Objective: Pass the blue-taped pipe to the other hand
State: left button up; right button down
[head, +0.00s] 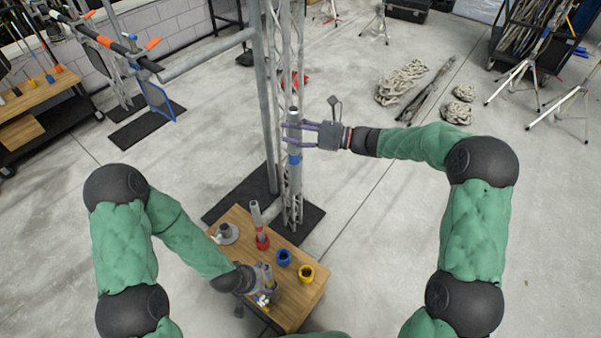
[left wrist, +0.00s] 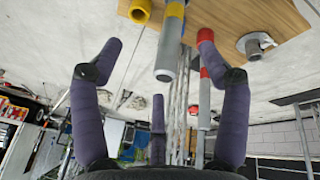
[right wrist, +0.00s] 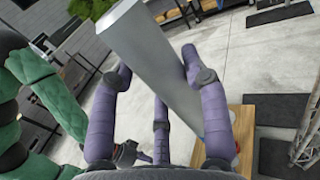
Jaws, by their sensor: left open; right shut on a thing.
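The blue-taped pipe (head: 294,158) is grey, with a blue band low on it, and is upright above the table's far side in the head view. My right gripper (head: 300,135) is shut on it above the band. My left gripper (head: 264,292) is open, low over the table. In the left wrist view a yellow-taped pipe (left wrist: 170,55) shows between its spread fingers (left wrist: 160,70); I cannot tell how far beyond them.
The wooden table (head: 240,215) carries a blue socket (head: 284,257), a yellow socket (head: 306,273), a red-taped pipe (head: 256,218) in a red socket, and a grey flanged base (head: 227,234). A truss tower (head: 291,200) stands behind. Ropes (head: 402,80) lie far right. The floor between is clear.

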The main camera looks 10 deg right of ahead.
pick_arm(q)
jog(key=w+d+r+t, duration=0.1)
jog(key=w, duration=0.1)
jog(key=w+d+r, duration=0.1)
jog(key=w+r, duration=0.1)
jog(key=w+d+r+t, duration=0.1)
jog(key=w+r, duration=0.1)
jog(key=w, duration=0.1)
jog(key=shift+m+t+y, duration=0.3)
jog(key=shift+m+y, duration=0.1)
jog(key=w+d+r+m+t, duration=0.1)
jog(key=w+d+r+t, duration=0.2)
jog(key=w+d+r, duration=0.35)
jog(key=t+y, duration=0.1)
jog(key=t, duration=0.4)
send_near(299, 164)
jog(key=x, duration=1.1)
jog(key=shift+a+r, duration=0.1)
jog(key=c, duration=1.3)
grip_shut()
pick_arm(e)
jog(key=c, duration=0.5)
grip_release()
jog(key=shift+c, duration=0.2)
